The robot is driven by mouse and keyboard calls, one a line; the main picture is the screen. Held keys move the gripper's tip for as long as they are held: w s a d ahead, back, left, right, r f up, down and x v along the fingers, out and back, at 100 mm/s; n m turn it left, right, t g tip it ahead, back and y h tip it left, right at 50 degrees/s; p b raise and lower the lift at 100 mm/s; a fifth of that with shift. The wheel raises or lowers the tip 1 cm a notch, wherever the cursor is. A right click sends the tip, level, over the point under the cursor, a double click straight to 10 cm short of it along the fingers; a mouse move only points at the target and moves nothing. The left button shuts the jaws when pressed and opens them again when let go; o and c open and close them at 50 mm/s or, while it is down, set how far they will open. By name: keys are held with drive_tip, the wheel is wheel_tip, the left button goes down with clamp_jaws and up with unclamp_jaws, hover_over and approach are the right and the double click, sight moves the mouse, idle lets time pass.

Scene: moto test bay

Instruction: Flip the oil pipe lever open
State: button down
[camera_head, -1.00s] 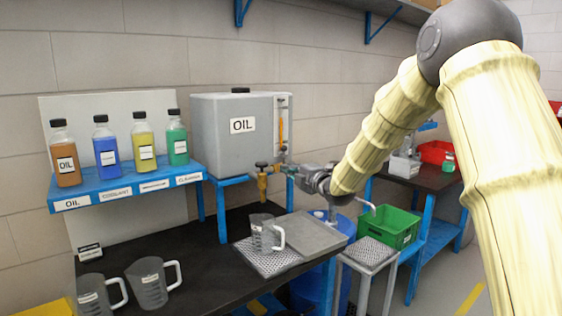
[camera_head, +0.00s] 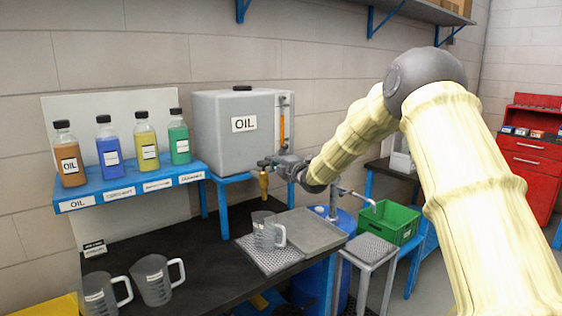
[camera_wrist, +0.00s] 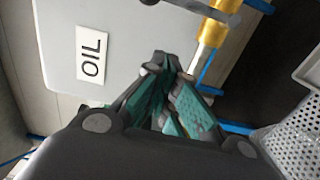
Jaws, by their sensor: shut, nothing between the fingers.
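The brass oil pipe (camera_head: 264,182) hangs from the front of the grey tank marked OIL (camera_head: 215,130). In the wrist view the pipe (camera_wrist: 211,32) stands at upper right, with a dark fitting across its top; I cannot make out the lever's position. My gripper (camera_head: 270,162) is at the top of the pipe in the head view and hides part of the valve there. In the wrist view my gripper (camera_wrist: 162,68) is shut and empty, its teal-padded fingers in front of the tank and left of the pipe. Contact with the lever cannot be told.
A clear jug (camera_head: 267,232) stands below the pipe on a perforated tray (camera_head: 250,250). Two more jugs (camera_head: 152,281) stand at the front left. Several bottles (camera_head: 110,145) line the blue shelf (camera_head: 130,190). A green crate (camera_head: 390,222) is at right.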

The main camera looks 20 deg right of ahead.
drive_tip(key=shift+w+d+p, duration=0.3)
drive_tip(key=shift+w+d, duration=0.2)
drive_tip(key=shift+d, duration=0.35)
drive_tip(key=shift+w+d+p, duration=0.3)
drive_tip(key=shift+w+d, duration=0.15)
drive_tip(key=shift+d, duration=0.4)
drive_tip(key=shift+d, duration=0.1)
drive_tip(key=shift+d+r+m, duration=0.1)
drive_tip(key=shift+r+m, duration=0.05)
drive_tip(key=shift+m, duration=0.25)
